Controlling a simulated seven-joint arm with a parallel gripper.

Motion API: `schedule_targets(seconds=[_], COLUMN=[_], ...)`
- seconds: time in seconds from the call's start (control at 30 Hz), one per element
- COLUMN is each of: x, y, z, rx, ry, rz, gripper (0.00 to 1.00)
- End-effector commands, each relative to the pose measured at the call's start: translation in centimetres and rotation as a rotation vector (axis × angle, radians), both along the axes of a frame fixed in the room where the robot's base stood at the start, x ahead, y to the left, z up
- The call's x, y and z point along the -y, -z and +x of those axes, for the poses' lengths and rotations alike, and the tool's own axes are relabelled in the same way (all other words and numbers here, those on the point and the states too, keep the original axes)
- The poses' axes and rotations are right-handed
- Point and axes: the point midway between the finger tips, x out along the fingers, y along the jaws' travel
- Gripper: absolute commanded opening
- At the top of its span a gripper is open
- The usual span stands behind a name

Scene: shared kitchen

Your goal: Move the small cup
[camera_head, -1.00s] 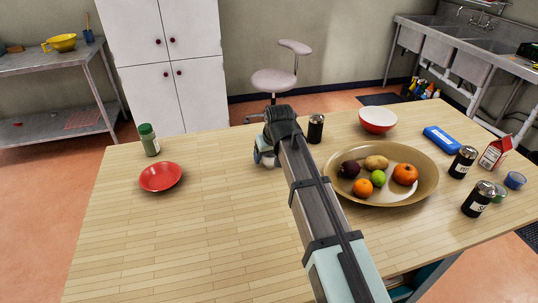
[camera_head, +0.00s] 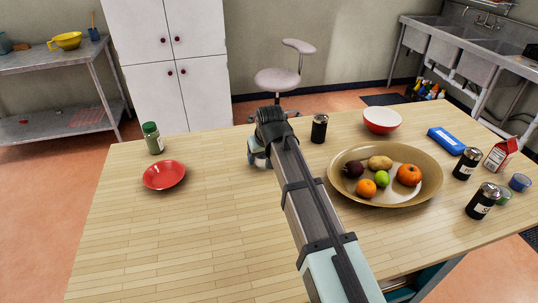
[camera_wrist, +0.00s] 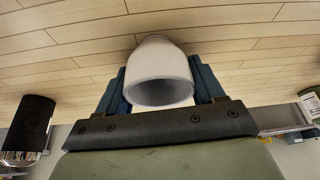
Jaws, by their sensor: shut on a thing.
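A small white cup (camera_wrist: 158,80) is between the two blue fingers of my gripper (camera_wrist: 160,88) in the wrist view, its open rim toward the camera. The gripper is shut on it, one finger on each side. In the head view my gripper (camera_head: 258,155) is over the far middle part of the table, left of the dark shaker. My wrist largely hides the cup there. Whether the cup touches the tabletop I cannot tell.
On the wooden table (camera_head: 200,240), a red dish (camera_head: 164,175) and green-capped jar (camera_head: 152,138) are left. A dark shaker (camera_head: 319,128), white-and-red bowl (camera_head: 382,120) and large fruit platter (camera_head: 432,185) are right. A small blue cup (camera_head: 520,182) sits far right. The left-front table is clear.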

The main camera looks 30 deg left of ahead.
Motion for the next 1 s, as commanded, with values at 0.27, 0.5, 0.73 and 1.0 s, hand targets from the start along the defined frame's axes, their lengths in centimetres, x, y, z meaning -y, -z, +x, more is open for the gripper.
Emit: schedule_targets(seconds=[0.27,0.5,0.73,1.0], x=[-2.0,-3.6,-5.2,-7.1], y=[0.0,0.0,0.0,0.0], z=[-2.0,-3.6,-5.2,-7.0], rx=[0.0,0.0,0.0,0.001], ry=[-0.001,-0.001,-0.001,-0.002], rz=[0.0,0.0,0.0,0.0], gripper=[0.35,0.35,0.35,0.35])
